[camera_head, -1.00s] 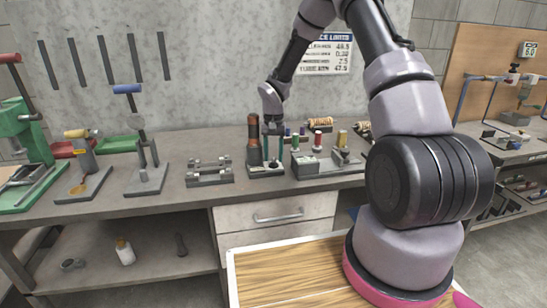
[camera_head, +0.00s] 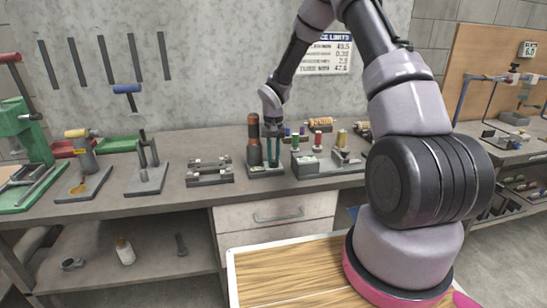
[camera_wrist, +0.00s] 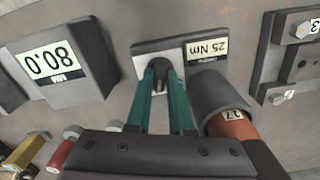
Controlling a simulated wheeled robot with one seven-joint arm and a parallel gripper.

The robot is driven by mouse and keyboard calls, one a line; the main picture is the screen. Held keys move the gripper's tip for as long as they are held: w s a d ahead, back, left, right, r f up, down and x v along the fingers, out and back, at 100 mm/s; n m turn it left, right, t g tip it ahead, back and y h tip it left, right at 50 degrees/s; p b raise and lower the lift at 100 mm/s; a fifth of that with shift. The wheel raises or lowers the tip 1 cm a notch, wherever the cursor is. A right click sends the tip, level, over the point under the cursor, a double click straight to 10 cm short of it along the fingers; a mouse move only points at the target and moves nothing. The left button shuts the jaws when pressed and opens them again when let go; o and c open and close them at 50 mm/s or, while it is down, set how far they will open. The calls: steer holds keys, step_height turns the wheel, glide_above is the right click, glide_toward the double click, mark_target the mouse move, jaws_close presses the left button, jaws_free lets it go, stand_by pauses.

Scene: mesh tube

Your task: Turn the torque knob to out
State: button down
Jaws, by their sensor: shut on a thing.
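My gripper (camera_wrist: 160,75) has teal fingers pointing down at a small plate (camera_wrist: 143,48) with an upside-down "25 Nm" label. The fingers are closed around a small dark piece, which I take to be the torque knob (camera_wrist: 158,78); they hide much of it. In the head view my gripper (camera_head: 271,150) is over the same plate (camera_head: 266,172) on the bench. The knob is too small and covered there to tell its setting. No "out" marking is readable.
An orange-brown cylinder in a dark collar (camera_wrist: 217,95) stands close right of my fingers in the wrist view. Slotted blocks (camera_head: 210,172) sit left on the bench (camera_head: 180,195); coloured spools (camera_head: 318,140) stand right.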

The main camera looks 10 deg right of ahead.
mark_target(273, 159)
steer(key=n, duration=0.7)
steer(key=shift+n, duration=0.3)
steer(key=n, duration=0.3)
steer(key=shift+n, duration=2.3)
steer(key=shift+w, duration=0.1)
steer(key=c, duration=0.8)
jaws_free()
step_height(273, 159, up, 11)
